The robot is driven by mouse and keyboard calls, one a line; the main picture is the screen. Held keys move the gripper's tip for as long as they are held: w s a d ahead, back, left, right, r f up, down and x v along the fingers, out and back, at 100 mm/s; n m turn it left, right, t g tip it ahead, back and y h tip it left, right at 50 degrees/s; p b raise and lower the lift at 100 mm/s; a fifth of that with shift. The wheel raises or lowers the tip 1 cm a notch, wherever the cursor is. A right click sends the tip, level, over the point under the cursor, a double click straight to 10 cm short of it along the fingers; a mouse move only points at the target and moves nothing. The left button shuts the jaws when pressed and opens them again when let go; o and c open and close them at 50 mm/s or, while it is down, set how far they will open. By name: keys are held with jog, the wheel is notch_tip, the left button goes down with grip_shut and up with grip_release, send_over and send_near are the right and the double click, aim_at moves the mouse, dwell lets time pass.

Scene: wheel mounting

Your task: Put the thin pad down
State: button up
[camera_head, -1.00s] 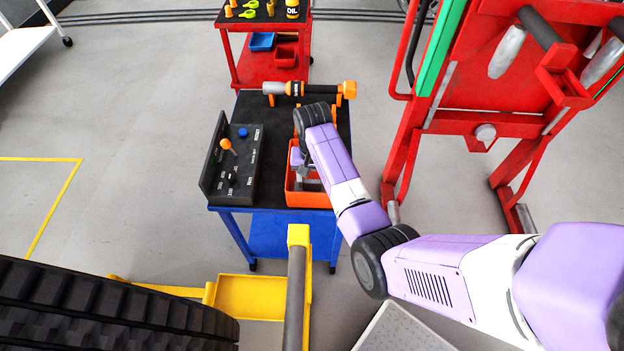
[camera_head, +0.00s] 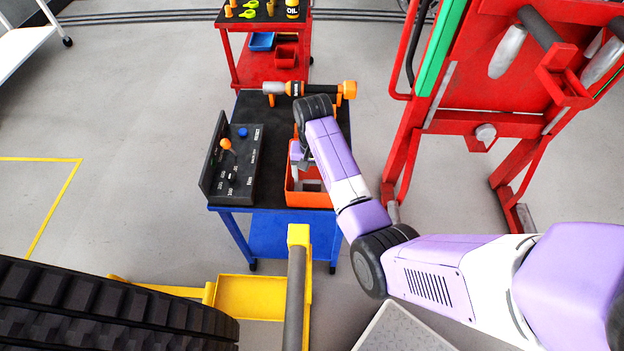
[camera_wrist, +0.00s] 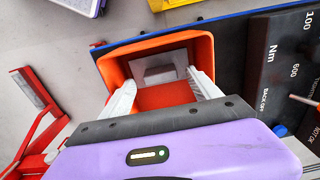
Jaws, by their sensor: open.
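The orange bin (camera_head: 310,201) stands at the front right of the blue cart's dark top. My gripper (camera_wrist: 161,82) is open over the bin, its two white fingers apart and pointing into it. A grey piece with a darker grey block (camera_wrist: 160,73) shows inside the bin beyond the fingertips, and a red-orange surface (camera_wrist: 166,96) shows between the fingers. I cannot tell for sure which of these is the thin pad. Nothing is clearly gripped. In the head view my wrist hides part of the bin.
A black control panel (camera_head: 232,165) with an orange-knobbed lever stands left of the bin. An orange and black tool (camera_head: 309,89) lies on holders at the cart's back. A red frame (camera_head: 480,122) stands to the right. A big tyre (camera_head: 110,305) and yellow frame (camera_head: 250,296) are in front.

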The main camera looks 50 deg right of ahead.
aim_at(312, 182)
notch_tip(312, 182, up, 10)
dwell(0.3)
jog(key=shift+f, duration=0.1)
dwell(0.4)
jog(key=w+d+r+n+t+h, duration=0.2)
jog(key=w+d+r+t+h, duration=0.15)
jog(key=w+d+t, duration=0.35)
jog(key=s+a+r+n+t+y, duration=0.1)
jog(key=s+a+r+n+t, duration=0.3)
jog(key=s+a, duration=0.8)
jog(key=s+a+r+n+t+y, duration=0.1)
jog(key=s+a+r+n+t, duration=0.3)
jog(key=s+a, duration=0.9)
jog(key=s+r+t, duration=0.2)
jog(key=s+r, duration=0.1)
jog(key=shift+s+a, duration=0.15)
jog(key=s, duration=0.3)
jog(key=s+a+f+g+y, duration=0.1)
jog(key=s, duration=0.2)
jog(key=s+a+f+g, duration=0.1)
jog(key=s, duration=0.1)
jog(key=shift+s+a+y, duration=0.25)
jog(key=shift+s, duration=0.15)
jog(key=shift+c, duration=0.2)
